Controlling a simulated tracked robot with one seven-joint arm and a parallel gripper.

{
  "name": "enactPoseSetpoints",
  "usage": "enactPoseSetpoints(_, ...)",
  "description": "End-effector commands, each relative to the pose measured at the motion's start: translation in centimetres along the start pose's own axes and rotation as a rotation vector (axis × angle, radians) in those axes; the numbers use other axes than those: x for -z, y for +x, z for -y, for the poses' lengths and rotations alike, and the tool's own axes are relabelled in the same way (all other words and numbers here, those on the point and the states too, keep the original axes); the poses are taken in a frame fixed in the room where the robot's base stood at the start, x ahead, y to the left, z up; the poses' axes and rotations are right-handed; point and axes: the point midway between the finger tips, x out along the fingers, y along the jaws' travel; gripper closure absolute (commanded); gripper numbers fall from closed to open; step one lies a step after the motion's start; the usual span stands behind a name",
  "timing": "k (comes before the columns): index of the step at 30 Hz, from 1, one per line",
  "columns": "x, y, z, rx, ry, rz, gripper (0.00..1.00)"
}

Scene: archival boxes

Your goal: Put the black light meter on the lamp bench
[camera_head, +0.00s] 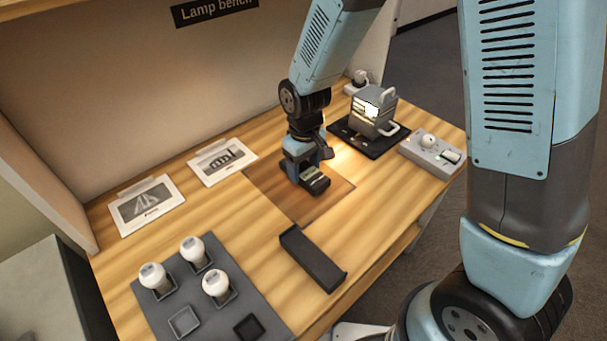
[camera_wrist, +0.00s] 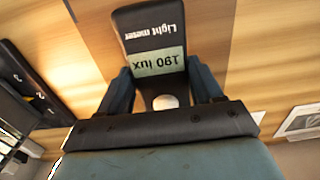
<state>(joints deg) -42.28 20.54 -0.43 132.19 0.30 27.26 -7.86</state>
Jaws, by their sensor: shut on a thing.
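The black light meter (camera_head: 316,184) is between the fingers of my gripper (camera_head: 307,168), over the darker brown patch of the lamp bench (camera_head: 220,215). In the wrist view the light meter (camera_wrist: 148,22) shows its name and a pale display reading 190 lux, upside down in the picture. The two fingers of my gripper (camera_wrist: 162,78) close on its sides. A white round spot on the meter shows near the palm. The meter is low over the wood; I cannot tell whether it touches it.
A dark tray (camera_head: 312,258) lies in front of the meter. A grey rack (camera_head: 210,310) holds white bulbs at front left. Two picture cards (camera_head: 146,205) lie behind it. A grey box lamp (camera_head: 372,110) on a black base and a grey control box (camera_head: 431,153) stand to the right.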

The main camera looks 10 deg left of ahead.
Motion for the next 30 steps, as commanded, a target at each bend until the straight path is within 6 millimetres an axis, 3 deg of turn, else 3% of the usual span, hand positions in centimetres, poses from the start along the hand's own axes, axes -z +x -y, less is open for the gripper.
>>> enactPoseSetpoints(7, 0.0, 2.9, -0.1, 0.000, 0.002, 0.003, 0.76)
enactPoseSetpoints(19, 0.1, 3.4, -0.1, 0.000, 0.001, 0.001, 0.76)
enactPoseSetpoints(20, 0.1, 3.4, 0.0, 0.000, 0.001, 0.001, 0.33)
enactPoseSetpoints(27, 0.1, 3.4, 0.0, 0.000, 0.000, 0.000, 0.10)
enactPoseSetpoints(30, 0.1, 3.4, 0.0, 0.000, 0.000, 0.000, 0.09)
